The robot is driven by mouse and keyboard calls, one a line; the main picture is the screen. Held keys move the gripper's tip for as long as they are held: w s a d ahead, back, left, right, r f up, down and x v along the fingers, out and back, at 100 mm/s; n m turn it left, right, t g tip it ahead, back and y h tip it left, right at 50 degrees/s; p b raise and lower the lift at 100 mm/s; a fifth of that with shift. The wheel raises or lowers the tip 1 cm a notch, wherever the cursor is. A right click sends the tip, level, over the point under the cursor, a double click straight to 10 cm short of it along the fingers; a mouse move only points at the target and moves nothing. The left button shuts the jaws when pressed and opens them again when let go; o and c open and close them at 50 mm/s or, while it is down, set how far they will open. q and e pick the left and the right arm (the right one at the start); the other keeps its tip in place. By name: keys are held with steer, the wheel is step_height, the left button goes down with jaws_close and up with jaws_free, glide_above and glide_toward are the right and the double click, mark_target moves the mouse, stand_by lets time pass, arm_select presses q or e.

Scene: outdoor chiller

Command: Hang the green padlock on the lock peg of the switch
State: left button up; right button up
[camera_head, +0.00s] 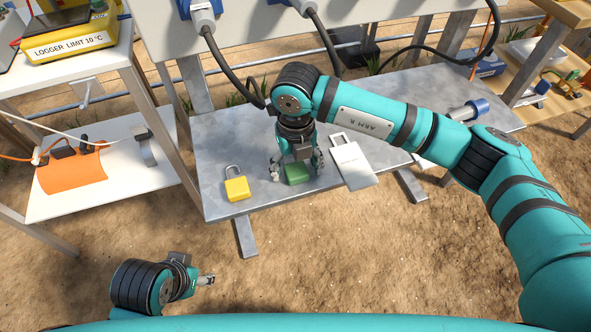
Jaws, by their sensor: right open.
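The green padlock (297,174) lies on the grey metal shelf (225,150) near its front edge. My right gripper (297,170) reaches down over it, open, with its fingers on either side of the padlock. The gripper hides part of the padlock, including its shackle, and I cannot tell whether the fingers touch it. My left gripper (207,281) hangs low over the dirt ground, away from the shelf; it is too small to tell whether it is open. I cannot make out the switch's lock peg.
A yellow padlock (237,188) lies left of the green one, and a white tag (352,165) lies to the right. Cables hang from the pale panel (270,30) behind. A side table (120,175) stands left, with an orange sheet (72,173).

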mark_target(291, 170)
steer(key=c, duration=1.3)
steer(key=shift+r, duration=0.1)
steer(key=shift+r, duration=0.55)
steer(key=r, duration=0.1)
steer(key=a+r+p, duration=0.1)
steer(key=shift+s+r, duration=0.25)
steer(key=shift+r, duration=0.05)
steer(key=s+a, duration=0.2)
steer(key=a, duration=0.2)
steer(key=s+a, duration=0.2)
steer(key=a, duration=0.3)
steer(key=s+a+r, duration=0.1)
steer(key=s+a, duration=0.1)
steer(key=a, duration=0.2)
steer(key=shift+s+a+r, duration=0.1)
steer(key=shift+s+a, duration=0.05)
steer(key=shift+a, duration=0.15)
steer(key=o, duration=0.7)
jaws_close()
